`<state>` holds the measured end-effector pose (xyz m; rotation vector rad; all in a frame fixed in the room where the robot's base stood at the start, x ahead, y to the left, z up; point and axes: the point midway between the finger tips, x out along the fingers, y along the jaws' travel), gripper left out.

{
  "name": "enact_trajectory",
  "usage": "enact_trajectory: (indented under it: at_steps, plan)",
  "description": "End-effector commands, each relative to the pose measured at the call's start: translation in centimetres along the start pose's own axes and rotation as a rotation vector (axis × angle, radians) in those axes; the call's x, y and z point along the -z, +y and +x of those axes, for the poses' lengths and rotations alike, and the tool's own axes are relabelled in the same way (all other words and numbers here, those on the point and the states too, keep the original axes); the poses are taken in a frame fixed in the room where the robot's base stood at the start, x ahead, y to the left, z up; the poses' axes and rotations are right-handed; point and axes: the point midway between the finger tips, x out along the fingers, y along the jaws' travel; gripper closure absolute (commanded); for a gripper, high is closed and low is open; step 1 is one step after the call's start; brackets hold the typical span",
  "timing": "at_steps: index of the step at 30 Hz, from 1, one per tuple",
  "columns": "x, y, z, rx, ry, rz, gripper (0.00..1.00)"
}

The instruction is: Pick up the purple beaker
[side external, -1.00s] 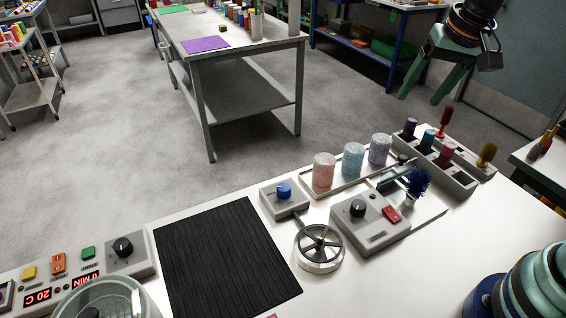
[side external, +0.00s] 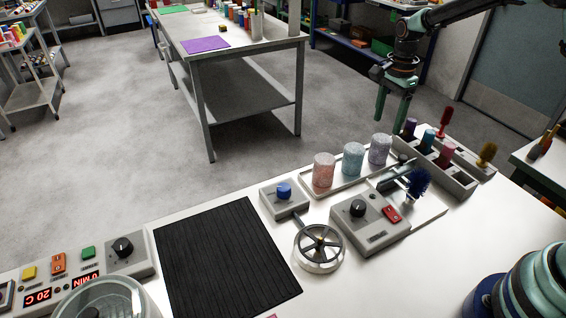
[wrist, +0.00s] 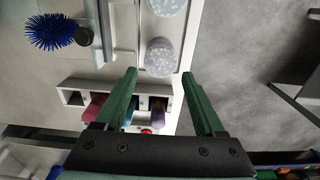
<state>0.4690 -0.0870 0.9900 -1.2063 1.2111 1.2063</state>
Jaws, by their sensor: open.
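The pale purple speckled beaker (side external: 380,150) stands upright at the right end of a row of three in a white tray. My gripper (side external: 391,117) is open and empty, fingers pointing down, above and a little behind this beaker in the side view. In the wrist view a pale speckled beaker (wrist: 160,57), apparently the purple one, lies just beyond the fingertips of my gripper (wrist: 159,75). The fingers are apart from it.
A light blue beaker (side external: 353,160) and a pink beaker (side external: 323,171) stand left in the tray (side external: 304,189). A grey rack (side external: 461,181) with coloured items is close on the right. A blue brush (side external: 418,184) and control box (side external: 368,222) are in front.

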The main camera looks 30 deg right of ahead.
Motion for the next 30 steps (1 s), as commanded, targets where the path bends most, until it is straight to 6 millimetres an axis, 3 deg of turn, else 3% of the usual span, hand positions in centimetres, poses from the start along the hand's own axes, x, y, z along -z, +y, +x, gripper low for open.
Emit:
enact_trajectory:
  at_steps: [6, 14, 21, 30]
  plan:
    - [0.0, 0.1, 3.6, -0.003, -0.001, -0.002, 0.29]
    - [-0.1, 0.1, 5.5, -0.002, 0.0, -0.004, 0.29]
    - [-0.2, 0.0, 8.9, -0.003, -0.001, -0.004, 0.29]
    - [-0.1, -0.1, 9.9, 0.001, 0.0, -0.004, 0.29]
